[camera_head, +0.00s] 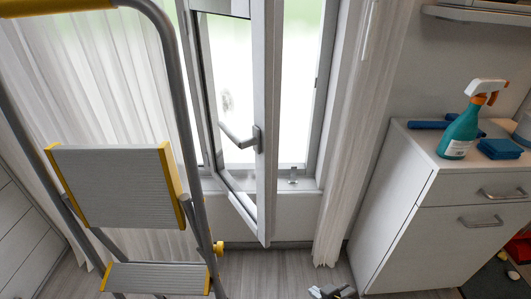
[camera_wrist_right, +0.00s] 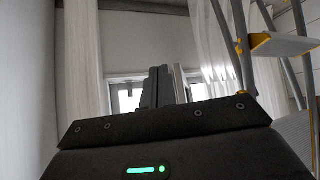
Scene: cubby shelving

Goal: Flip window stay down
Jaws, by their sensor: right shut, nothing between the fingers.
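The window sash (camera_head: 262,130) stands open into the room, with a grey lever handle (camera_head: 242,138) on it. A small metal fitting that looks like the window stay (camera_head: 293,177) sits on the sill at the right of the opening; its exact pose is too small to tell. My right gripper (camera_head: 332,291) shows at the bottom edge of the head view, low and well apart from the stay. In the right wrist view its dark fingers (camera_wrist_right: 157,88) are together and empty, with the window (camera_wrist_right: 125,98) behind them. My left gripper is not in view.
A stepladder (camera_head: 110,180) with yellow edges stands at the left before sheer curtains (camera_head: 85,75). Another curtain (camera_head: 350,130) hangs right of the window. A white cabinet (camera_head: 420,235) at the right carries a spray bottle (camera_head: 461,130) and a blue sponge (camera_head: 499,149).

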